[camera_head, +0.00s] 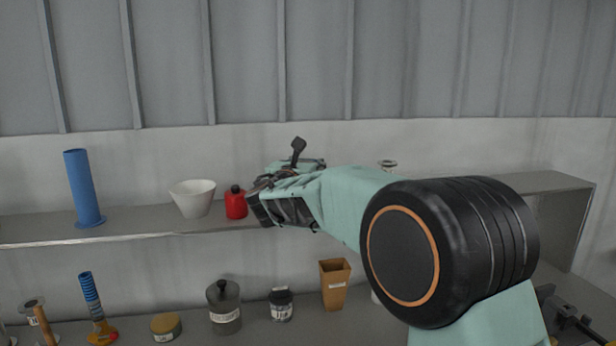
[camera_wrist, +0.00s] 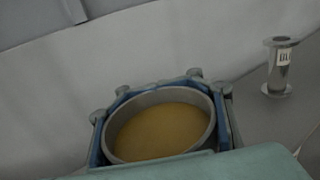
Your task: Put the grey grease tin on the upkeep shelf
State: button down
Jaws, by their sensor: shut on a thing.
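My gripper (camera_wrist: 160,130) is shut on the grey grease tin (camera_wrist: 112,122), a round, open-topped tin with a grey rim and yellow-brown contents. The tin sits between the blue-edged fingers in the wrist view. In the head view my gripper (camera_head: 285,198) is at the long grey shelf (camera_head: 140,234), just right of a red container. The tin cannot be made out there behind the gripper. I cannot tell whether its base touches the shelf, nor read any name on the shelf.
A blue cylinder (camera_head: 83,190), white bowl (camera_head: 192,198) and red container (camera_head: 236,203) stand left of my gripper. A labelled spool-shaped piece (camera_wrist: 280,68) stands right of the tin. Below are a lidded jar (camera_head: 224,306), small jar (camera_head: 281,304), yellow-topped tin (camera_head: 166,327) and brown box (camera_head: 335,286).

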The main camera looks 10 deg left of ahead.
jog(key=shift+w+a+f, duration=0.25)
jog(key=shift+w+f, duration=0.1)
jog(key=shift+f, duration=0.15)
jog(key=shift+w+a+f, duration=0.25)
jog(key=shift+w+f, duration=0.05)
jog(key=shift+f, duration=1.6)
jog(key=shift+f, duration=0.1)
jog(key=shift+f, duration=0.15)
jog(key=c, duration=0.8)
grip_release()
